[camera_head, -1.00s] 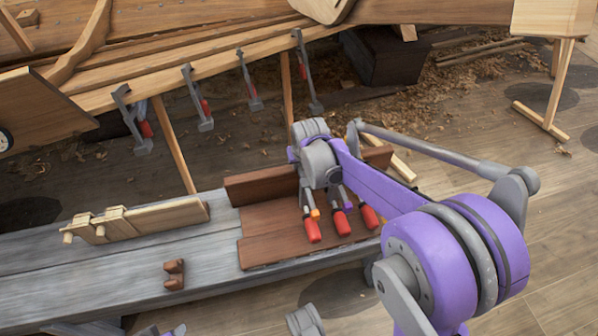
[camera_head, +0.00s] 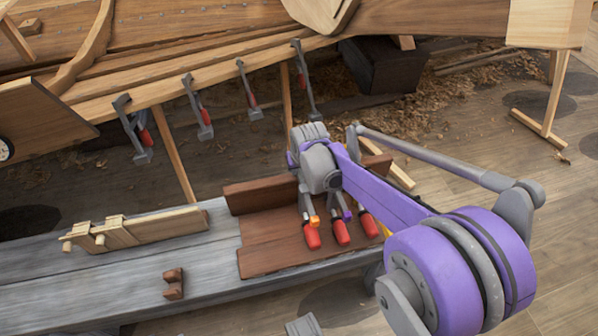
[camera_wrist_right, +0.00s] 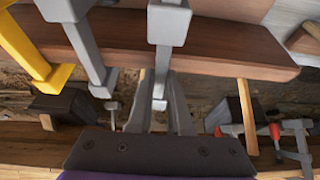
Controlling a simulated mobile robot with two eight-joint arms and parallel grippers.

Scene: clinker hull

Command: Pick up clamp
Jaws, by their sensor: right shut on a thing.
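Three bar clamps with red handles lie side by side on the brown tray (camera_head: 275,256) at the bench's right end. The leftmost clamp (camera_head: 311,237) is the one that appears to be held. My right gripper (camera_head: 322,190) is over them, its fingers partly hidden by its own wrist. In the right wrist view my right gripper (camera_wrist_right: 158,105) is shut around the grey bar of a clamp (camera_wrist_right: 168,22). A second grey clamp (camera_wrist_right: 84,42) and a yellow one (camera_wrist_right: 32,62) are to its left there. I cannot tell whether the held clamp is off the tray. My left gripper is not in view.
Several clamps (camera_head: 198,108) hang along the wooden hull (camera_head: 200,68) behind the bench. A wooden jig (camera_head: 140,228) and a small brown block (camera_head: 173,284) are on the grey bench (camera_head: 90,284). A dark block (camera_head: 380,65) and shavings lie on the floor.

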